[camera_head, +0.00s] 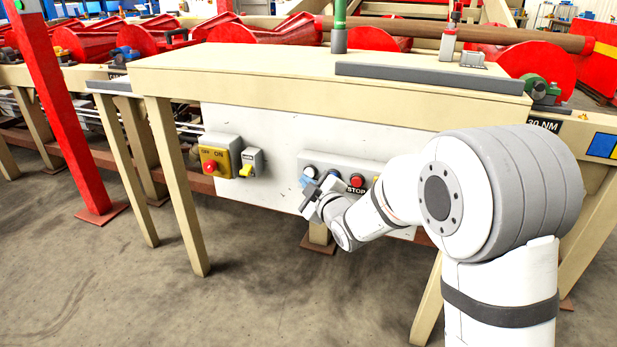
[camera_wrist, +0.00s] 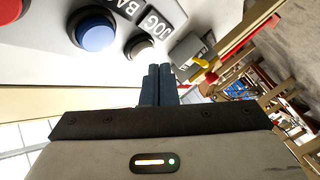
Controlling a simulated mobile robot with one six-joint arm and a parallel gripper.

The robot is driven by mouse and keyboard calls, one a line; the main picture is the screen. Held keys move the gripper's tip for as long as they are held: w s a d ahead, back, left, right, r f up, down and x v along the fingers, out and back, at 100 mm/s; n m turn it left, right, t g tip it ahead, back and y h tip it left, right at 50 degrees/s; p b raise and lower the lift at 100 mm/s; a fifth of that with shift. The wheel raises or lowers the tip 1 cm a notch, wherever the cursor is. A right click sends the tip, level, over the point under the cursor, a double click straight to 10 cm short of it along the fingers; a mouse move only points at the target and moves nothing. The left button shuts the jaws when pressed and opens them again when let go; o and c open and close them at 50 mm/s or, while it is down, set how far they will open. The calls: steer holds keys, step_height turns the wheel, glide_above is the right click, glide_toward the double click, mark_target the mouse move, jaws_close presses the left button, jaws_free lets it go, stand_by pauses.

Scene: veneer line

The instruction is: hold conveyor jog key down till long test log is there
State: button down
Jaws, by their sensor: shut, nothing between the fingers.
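My gripper (camera_head: 313,199) is shut and empty at the left part of the grey button panel (camera_head: 338,166) below the bench top. I cannot tell whether the fingertips touch any button. A red button (camera_head: 357,180) sits over a STOP label. A long brown log (camera_head: 530,38) lies behind the bench across red wheels.
A yellow ON/OFF box (camera_head: 220,155) and a small grey box with a yellow lever (camera_head: 250,163) are on the panel to the left. A red post (camera_head: 60,110) stands at the left. Bench legs (camera_head: 180,190) stand near. The floor in front is clear.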

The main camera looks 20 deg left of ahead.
steer(key=shift+s, duration=0.1)
steer(key=shift+s+a+b, duration=0.2)
steer(key=shift+s+b, duration=1.1)
steer(key=shift+s, duration=1.2)
